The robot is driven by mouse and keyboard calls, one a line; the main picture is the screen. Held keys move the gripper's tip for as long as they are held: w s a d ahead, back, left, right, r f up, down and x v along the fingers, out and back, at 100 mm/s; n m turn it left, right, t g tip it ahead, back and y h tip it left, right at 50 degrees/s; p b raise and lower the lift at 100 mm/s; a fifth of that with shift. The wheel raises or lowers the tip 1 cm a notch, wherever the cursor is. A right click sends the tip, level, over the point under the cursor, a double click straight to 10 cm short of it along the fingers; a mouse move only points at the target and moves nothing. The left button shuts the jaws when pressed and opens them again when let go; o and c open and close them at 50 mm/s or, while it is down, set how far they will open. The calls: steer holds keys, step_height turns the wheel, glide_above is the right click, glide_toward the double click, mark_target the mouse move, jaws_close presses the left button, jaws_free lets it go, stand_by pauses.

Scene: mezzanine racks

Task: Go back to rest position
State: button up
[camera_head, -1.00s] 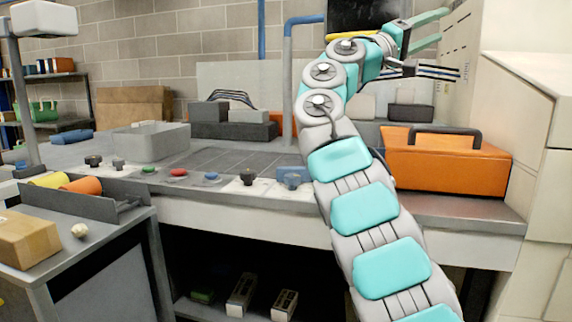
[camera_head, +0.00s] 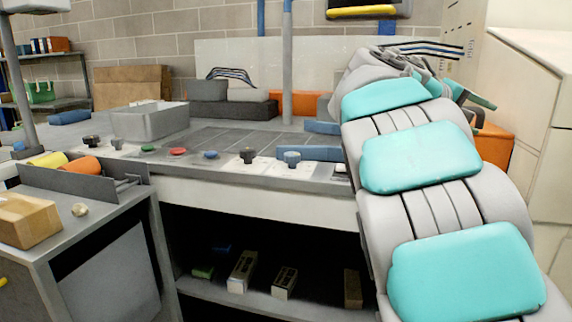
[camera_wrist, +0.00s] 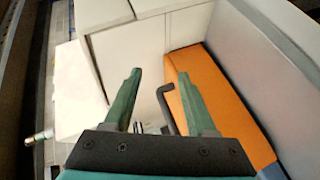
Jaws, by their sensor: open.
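My gripper (camera_wrist: 160,80) is open in the wrist view, its two green fingers apart with nothing between them. In the head view my arm rises from the bottom right and covers the right part of the bench. The gripper end (camera_head: 478,105) is largely hidden behind my arm, with a green finger showing at the right. An orange box (camera_head: 495,146) stands on the bench behind my arm. In the wrist view the orange box (camera_wrist: 222,95) lies right of the fingers, and its dark handle (camera_wrist: 164,104) shows between and beyond them; I cannot tell whether they touch.
A pale cabinet (camera_head: 532,90) bounds the right side. The workbench holds a grey bin (camera_head: 150,122) and several knobs along its front. A side cart (camera_head: 75,230) with a cardboard box (camera_head: 28,220) stands at the left. A lower shelf (camera_head: 270,302) holds small boxes.

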steer(key=s+a+f+g+y, duration=0.1)
steer(key=s+a+f+y, duration=0.2)
steer(key=s+f, duration=0.65)
steer(key=s+a+f+g+y, duration=0.2)
steer(key=s+f+y, duration=0.3)
steer(key=f, duration=0.7)
steer(key=s+a+f+g+y, duration=0.1)
steer(key=s+a+f+y, duration=0.2)
steer(key=s+a+f, duration=0.6)
steer(key=s+a+f+g+y, duration=0.2)
steer(key=s+a+f, duration=0.7)
steer(key=s, duration=0.5)
steer(key=shift+s+a+f+y, duration=0.2)
steer(key=shift+s+f+y, duration=0.1)
steer(key=shift+y, duration=0.2)
